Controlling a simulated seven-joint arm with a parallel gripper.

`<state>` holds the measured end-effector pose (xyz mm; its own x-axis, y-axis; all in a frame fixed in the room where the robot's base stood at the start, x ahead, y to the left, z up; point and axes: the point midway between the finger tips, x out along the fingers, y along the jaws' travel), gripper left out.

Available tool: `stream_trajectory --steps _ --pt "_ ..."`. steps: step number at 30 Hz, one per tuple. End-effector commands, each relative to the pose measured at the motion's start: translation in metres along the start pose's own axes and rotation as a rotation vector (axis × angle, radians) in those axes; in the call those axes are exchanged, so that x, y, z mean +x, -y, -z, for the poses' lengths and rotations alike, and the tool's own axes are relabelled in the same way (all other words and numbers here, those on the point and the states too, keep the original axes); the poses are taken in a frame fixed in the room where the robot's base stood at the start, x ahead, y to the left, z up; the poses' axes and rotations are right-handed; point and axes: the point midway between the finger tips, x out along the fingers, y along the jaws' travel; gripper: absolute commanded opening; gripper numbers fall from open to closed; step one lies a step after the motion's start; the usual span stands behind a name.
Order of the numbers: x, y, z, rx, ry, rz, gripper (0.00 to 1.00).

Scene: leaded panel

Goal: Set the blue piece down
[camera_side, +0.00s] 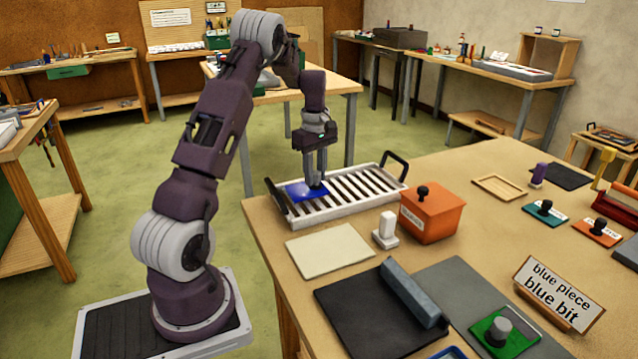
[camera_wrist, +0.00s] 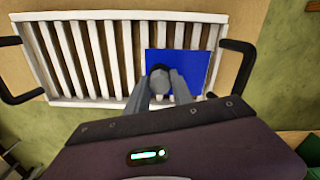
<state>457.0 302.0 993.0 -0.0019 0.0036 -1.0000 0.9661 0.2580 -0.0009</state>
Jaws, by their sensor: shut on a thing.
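The blue piece (camera_side: 302,191) is a flat blue square at the left end of the white slatted rack (camera_side: 330,212) in the side view. In the wrist view the blue piece (camera_wrist: 198,65) covers slats near the right end of the rack (camera_wrist: 60,16). My gripper (camera_side: 316,183) points straight down and is shut on the piece. In the wrist view my gripper's fingers (camera_wrist: 162,88) close around a dark grey knob (camera_wrist: 159,73) at the piece's near left part. The piece looks level. I cannot tell whether it touches the slats or is just above them.
The rack has black handles (camera_side: 396,162) at both ends. An orange box (camera_side: 432,218), a white-handled block (camera_side: 386,230) and a cream sheet (camera_side: 330,250) are close by. A sign reading "blue piece blue bit" (camera_side: 558,293) stands at the front right.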

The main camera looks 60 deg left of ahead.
Motion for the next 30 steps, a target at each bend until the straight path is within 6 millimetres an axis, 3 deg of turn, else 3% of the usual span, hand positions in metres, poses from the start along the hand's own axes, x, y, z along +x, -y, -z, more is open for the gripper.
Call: stream_trajectory --steps 4,15,16,18,27,30 --pt "0.023 0.000 0.000 -0.001 0.001 0.002 0.00" --pt "0.028 0.000 0.000 -0.001 -0.001 -0.001 0.00" --pt "0.028 0.000 0.000 -0.001 -0.001 -0.001 0.34" --pt "0.027 0.000 0.000 -0.001 -0.001 -0.001 0.47" --pt "0.027 0.000 0.000 -0.001 -0.001 0.000 0.50" --pt "0.018 -0.001 0.000 0.000 -0.002 -0.002 0.50"
